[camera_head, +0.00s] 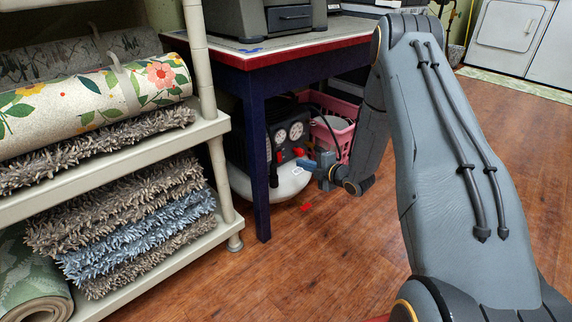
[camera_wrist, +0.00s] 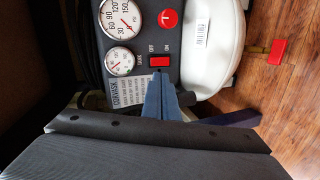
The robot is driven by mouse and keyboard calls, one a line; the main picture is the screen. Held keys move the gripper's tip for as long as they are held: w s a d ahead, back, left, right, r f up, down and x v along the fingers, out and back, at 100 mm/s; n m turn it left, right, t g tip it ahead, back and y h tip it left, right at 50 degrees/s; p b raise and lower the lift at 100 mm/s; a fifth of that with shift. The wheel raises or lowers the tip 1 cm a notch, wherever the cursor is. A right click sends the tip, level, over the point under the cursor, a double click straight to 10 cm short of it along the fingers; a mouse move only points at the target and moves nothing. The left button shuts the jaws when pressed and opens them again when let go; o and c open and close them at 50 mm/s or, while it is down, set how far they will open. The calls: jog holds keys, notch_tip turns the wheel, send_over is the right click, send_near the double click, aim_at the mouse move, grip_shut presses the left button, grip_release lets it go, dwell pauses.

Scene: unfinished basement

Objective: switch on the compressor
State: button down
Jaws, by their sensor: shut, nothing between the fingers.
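The compressor stands under the table, with a black control panel (camera_head: 284,145) and a white tank (camera_head: 290,184). In the wrist view its panel (camera_wrist: 143,30) shows two round gauges, a red knob (camera_wrist: 167,18) and a small red switch (camera_wrist: 159,61) beside OFF and ON markings. My gripper (camera_head: 304,163) is in front of the panel, shut and empty. In the wrist view my gripper's blue fingertips (camera_wrist: 159,77) are at the switch's lower edge. I cannot tell whether they touch it, or which way the switch is tipped.
A dark blue table leg (camera_head: 255,165) stands left of the compressor, close to my gripper. A pink basket (camera_head: 333,137) is behind my gripper. A shelf (camera_head: 150,165) with rugs fills the left. A red valve handle (camera_wrist: 278,51) sticks out beside the tank. The wooden floor (camera_head: 300,270) in front is clear.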

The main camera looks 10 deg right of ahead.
jog(key=s+d+f, duration=0.1)
jog(key=s+f+n+y, duration=0.1)
jog(key=s+d+f+n+t, duration=0.1)
jog(key=shift+d+f+y, duration=0.3)
jog(key=shift+f+y, duration=0.05)
jog(key=shift+y, duration=0.05)
jog(key=shift+w, duration=0.1)
jog(key=b, duration=0.6)
send_near(280, 160)
jog(key=x, duration=0.5)
jog(key=shift+f, duration=0.25)
jog(key=shift+w+a+b, duration=0.3)
jog(key=shift+w, duration=0.35)
